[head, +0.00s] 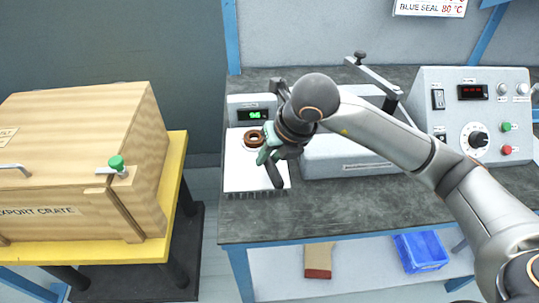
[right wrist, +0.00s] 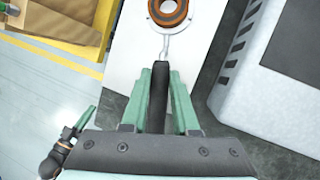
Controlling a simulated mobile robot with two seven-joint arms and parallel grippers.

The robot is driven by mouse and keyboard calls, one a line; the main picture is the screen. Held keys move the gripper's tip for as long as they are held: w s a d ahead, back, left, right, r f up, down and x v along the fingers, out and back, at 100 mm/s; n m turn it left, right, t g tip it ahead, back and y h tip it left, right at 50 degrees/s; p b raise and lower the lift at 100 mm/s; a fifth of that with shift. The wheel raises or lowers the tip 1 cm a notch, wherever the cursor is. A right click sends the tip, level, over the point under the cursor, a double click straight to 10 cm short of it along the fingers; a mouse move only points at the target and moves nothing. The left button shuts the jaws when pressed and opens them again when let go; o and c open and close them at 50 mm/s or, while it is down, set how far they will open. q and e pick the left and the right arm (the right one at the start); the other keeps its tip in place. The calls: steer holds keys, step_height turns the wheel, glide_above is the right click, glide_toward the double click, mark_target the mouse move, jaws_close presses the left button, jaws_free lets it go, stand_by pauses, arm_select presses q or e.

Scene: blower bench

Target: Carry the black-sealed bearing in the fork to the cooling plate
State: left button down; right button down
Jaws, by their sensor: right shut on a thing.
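My right gripper (head: 265,156) is shut on the black handle (right wrist: 161,95) of the fork, with a green finger on each side in the right wrist view. The fork's thin metal end (right wrist: 166,42) reaches to the bearing (right wrist: 169,10), a brown-orange ring cut off by the top edge. In the head view the bearing (head: 254,138) shows over the back part of the white cooling plate (head: 242,180). I cannot tell whether it touches the plate, and its seal colour is unclear. What seems to be my left gripper (right wrist: 84,122) shows small at lower left; its jaws are unclear.
A display unit (head: 251,114) with green digits stands behind the plate. A grey-white box (head: 345,157) stands close right of it, and a control panel (head: 470,110) farther right. A wooden crate (head: 80,180) on a yellow-topped stand is left, across a floor gap.

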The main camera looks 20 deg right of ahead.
arm_select(q)
steer(key=shift+f+b, duration=0.3)
steer(key=shift+f, duration=0.2)
arm_select(e)
steer(key=shift+f, duration=0.25)
steer(key=c, duration=0.6)
jaws_free()
arm_select(q)
steer(key=shift+w, duration=0.1)
arm_select(e)
steer(key=shift+f, duration=0.1)
arm_select(q)
steer(key=r, duration=0.1)
steer(key=d+r+p, duration=0.1)
steer(key=r, duration=0.1)
steer(key=shift+w+d+r+p, duration=0.25)
steer(key=shift+d+r+p, duration=0.05)
steer(key=shift+d, duration=0.05)
arm_select(e)
steer(key=v, duration=1.2)
steer(key=shift+r, duration=0.35)
steer(key=shift+s+d, duration=0.1)
